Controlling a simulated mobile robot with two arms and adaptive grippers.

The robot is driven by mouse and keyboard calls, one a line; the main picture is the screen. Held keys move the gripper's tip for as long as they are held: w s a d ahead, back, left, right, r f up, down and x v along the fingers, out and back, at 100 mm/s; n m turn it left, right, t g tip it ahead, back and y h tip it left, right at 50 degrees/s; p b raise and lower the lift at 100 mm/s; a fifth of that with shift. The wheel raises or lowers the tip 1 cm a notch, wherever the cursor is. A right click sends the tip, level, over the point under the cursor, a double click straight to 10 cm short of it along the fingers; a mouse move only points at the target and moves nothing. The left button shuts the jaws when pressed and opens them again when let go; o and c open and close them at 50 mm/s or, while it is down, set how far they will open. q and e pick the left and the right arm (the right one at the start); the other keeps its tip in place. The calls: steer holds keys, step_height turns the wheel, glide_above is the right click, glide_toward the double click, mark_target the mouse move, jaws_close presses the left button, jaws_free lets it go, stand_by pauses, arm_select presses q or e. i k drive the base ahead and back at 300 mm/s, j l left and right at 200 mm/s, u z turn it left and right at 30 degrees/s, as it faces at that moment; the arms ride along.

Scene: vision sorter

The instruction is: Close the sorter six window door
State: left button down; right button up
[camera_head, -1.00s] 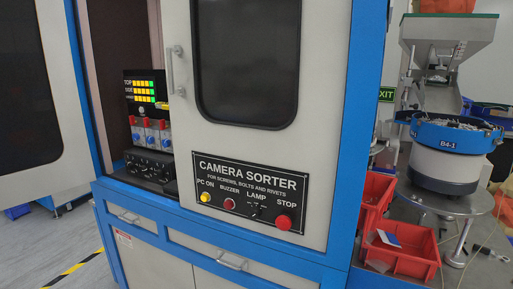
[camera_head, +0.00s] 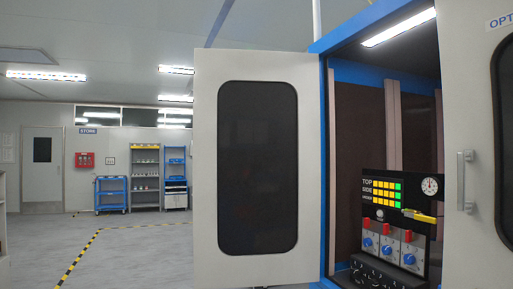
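A white window door (camera_head: 207,170) with a dark rounded window (camera_head: 258,165) stands swung open to the left of the blue-framed sorter cabinet (camera_head: 326,180). Its right edge meets the cabinet's left post. The cabinet opening shows a dark interior with a lit lamp (camera_head: 398,26) at the top. To the right is another white door panel (camera_head: 467,110) with a vertical handle (camera_head: 465,181) and part of a dark window. No handle shows on the open door's visible face. Neither of my grippers is in view.
Inside the opening are a black display panel (camera_head: 367,207) with yellow and green lights, a gauge (camera_head: 430,187) and red-and-blue units (camera_head: 388,248). Clear grey floor (camera_head: 140,255) with a yellow-black stripe lies left of the door. Shelves (camera_head: 145,178) stand far back.

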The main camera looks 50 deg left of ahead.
mark_target(256, 174)
steer(key=j+z, duration=0.2)
steer(key=j, duration=0.55)
steer(key=j+z, duration=0.2)
steer(key=j, duration=0.5)
steer(key=j+z, duration=0.2)
steer(key=j, duration=0.55)
steer(key=k+j+z, duration=0.2)
steer(key=j, duration=0.55)
steer(key=j+z, duration=0.15)
steer(key=j, duration=0.4)
steer(key=j+z, duration=0.2)
steer(key=j, duration=0.35)
steer(key=k+j+z, duration=0.15)
steer(key=j, duration=0.4)
steer(key=j+z, duration=0.2)
steer(key=j, duration=0.35)
steer(key=k+j+z, duration=0.15)
steer(key=j, duration=0.7)
steer(key=i+j+z, duration=0.1)
steer(key=j, duration=0.3)
